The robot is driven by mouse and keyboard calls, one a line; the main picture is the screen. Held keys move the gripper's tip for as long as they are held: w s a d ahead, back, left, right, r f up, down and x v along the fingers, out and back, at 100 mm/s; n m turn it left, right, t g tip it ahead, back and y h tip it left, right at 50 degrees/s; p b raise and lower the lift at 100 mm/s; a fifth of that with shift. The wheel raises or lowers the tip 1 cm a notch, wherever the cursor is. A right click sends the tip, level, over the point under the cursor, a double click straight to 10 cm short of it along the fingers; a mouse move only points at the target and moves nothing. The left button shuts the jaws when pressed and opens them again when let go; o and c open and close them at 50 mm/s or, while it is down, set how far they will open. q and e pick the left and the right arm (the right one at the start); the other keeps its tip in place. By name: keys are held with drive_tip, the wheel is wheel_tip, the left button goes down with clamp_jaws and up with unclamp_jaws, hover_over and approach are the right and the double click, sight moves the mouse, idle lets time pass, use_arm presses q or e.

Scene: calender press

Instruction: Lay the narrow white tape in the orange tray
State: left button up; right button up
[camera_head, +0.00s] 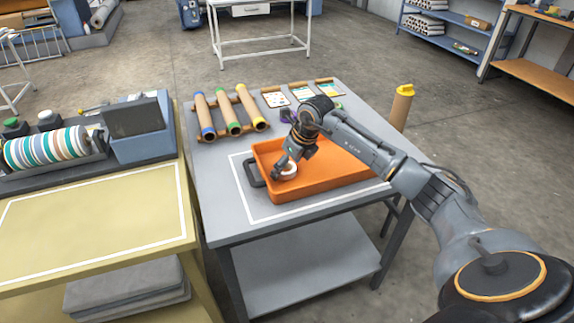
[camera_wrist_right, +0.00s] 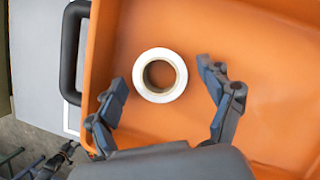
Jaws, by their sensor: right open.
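The white tape (camera_head: 289,171) lies flat inside the orange tray (camera_head: 330,185), near its left end. In the right wrist view the white tape (camera_wrist_right: 160,54) is a ring with a brown core, resting on the floor of the orange tray (camera_wrist_right: 270,60). My right gripper (camera_head: 283,169) is over the tray at the tape. In the right wrist view my right gripper (camera_wrist_right: 166,92) has its fingers spread wide, one on each side of the tape, with gaps visible. The fingers partly hide the tape in the head view. My left gripper is not in view.
The tray stands on a grey table (camera_head: 222,220) inside a white outline. Several cardboard tubes (camera_head: 229,113) with coloured ends lie on a rack at the back left.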

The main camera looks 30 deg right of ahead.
drive_tip(key=shift+r, duration=0.1)
drive_tip(key=shift+r, duration=0.25)
drive_tip(key=v, duration=1.1)
drive_tip(key=shift+s+r, duration=0.25)
drive_tip(key=shift+r, duration=0.05)
drive_tip(key=shift+d, duration=0.1)
